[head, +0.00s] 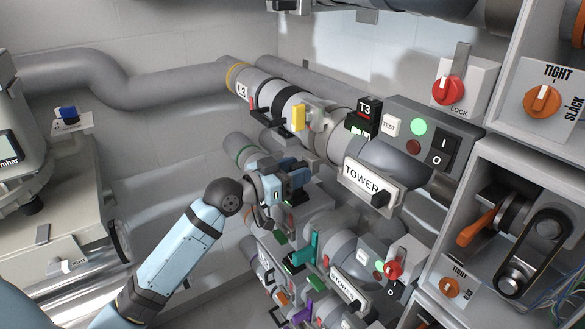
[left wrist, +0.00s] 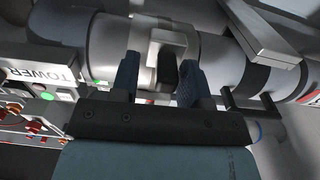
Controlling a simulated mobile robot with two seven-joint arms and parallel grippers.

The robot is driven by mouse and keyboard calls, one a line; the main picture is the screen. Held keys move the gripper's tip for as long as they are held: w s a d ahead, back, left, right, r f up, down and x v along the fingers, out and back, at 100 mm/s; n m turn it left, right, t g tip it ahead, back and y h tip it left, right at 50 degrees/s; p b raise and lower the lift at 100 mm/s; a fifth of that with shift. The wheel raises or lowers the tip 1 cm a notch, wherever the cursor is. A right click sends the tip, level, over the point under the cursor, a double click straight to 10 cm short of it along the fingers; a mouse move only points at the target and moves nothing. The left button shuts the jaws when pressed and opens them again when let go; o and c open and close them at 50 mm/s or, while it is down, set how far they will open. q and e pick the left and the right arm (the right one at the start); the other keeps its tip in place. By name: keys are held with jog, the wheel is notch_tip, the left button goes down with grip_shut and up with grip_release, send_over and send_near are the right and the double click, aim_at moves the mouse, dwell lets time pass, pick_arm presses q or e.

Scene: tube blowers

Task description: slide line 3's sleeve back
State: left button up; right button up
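My left gripper (head: 292,178) is in the middle of the head view, just below the top pipe line. In the left wrist view its dark fingers (left wrist: 158,82) are apart, with a black block (left wrist: 168,74) under a pale bracket (left wrist: 165,42) between them. A gap shows on the left of the block; contact on the right is unclear. The bracket sits on a grey pipe (left wrist: 213,62). The top line carries a label reading L2 or L3 (head: 242,90), a yellow tab (head: 299,117) and a T3 tag (head: 364,108). Which piece is the sleeve is unclear. My right gripper is not in view.
A control box (head: 425,140) with a lit green lamp and a TOWER plate (head: 365,180) stand right of the gripper. Lower lines with a teal tab (head: 305,250) crowd below it. Housings with orange knobs (head: 542,101) fill the right side. The wall side at left is freer.

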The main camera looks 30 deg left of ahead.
pick_arm(q)
jog(key=shift+d+r, duration=0.1)
jog(key=shift+r, duration=0.05)
jog(key=shift+s+a, duration=0.1)
jog(key=shift+a, duration=0.1)
jog(key=b+v, duration=0.4)
jog(key=v, duration=0.9)
jog(key=shift+s, duration=0.35)
